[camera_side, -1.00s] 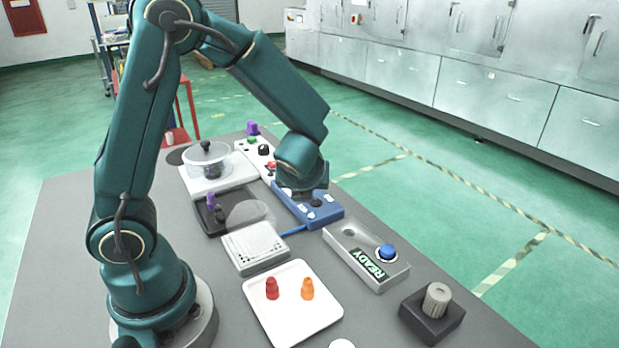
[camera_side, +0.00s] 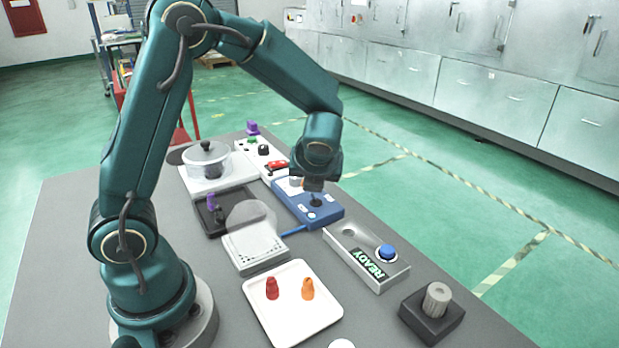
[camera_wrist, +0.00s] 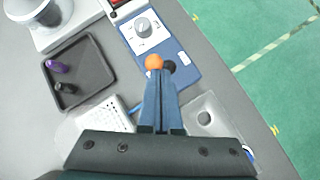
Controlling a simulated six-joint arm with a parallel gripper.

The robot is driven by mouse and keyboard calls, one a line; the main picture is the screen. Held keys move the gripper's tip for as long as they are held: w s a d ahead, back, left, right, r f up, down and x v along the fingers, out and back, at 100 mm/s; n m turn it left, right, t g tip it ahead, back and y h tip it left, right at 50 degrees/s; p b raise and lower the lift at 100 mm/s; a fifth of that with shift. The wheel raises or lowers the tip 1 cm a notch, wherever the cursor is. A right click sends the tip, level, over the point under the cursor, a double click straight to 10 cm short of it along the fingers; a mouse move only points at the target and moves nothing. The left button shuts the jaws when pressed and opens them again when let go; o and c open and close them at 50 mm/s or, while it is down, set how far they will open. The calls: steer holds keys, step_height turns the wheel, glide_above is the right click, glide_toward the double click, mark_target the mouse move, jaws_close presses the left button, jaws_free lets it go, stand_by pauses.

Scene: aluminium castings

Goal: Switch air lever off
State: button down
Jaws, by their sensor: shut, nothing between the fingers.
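A blue control box (camera_side: 325,213) stands in the middle of the bench. It also shows in the wrist view (camera_wrist: 184,67), with a grey dial (camera_wrist: 143,27) on a white panel. Beside my fingertips on the box are an orange ball (camera_wrist: 154,62) and a dark round part (camera_wrist: 169,67); these look like the lever, but its shaft and position are hidden. My gripper (camera_wrist: 160,75) is shut and empty, its tips low over the box at the orange ball. I cannot tell whether they touch. In the side view my gripper (camera_side: 315,198) points down onto the box.
A grey READY box (camera_side: 350,255) with a blue button stands in front of the blue box. A dark tray (camera_side: 207,222) and a perforated white block (camera_side: 252,252) lie to the left. A white tray (camera_side: 320,330) holds red and orange pieces. A clear pot (camera_side: 207,160) stands behind.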

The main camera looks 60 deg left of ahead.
steer(key=shift+w, duration=0.15)
steer(key=shift+w+r+m+g, duration=0.25)
steer(key=shift+w+m+g, duration=0.25)
steer(key=shift+w+g, duration=0.65)
steer(key=shift+w, duration=1.2)
steer(key=shift+r, duration=0.8)
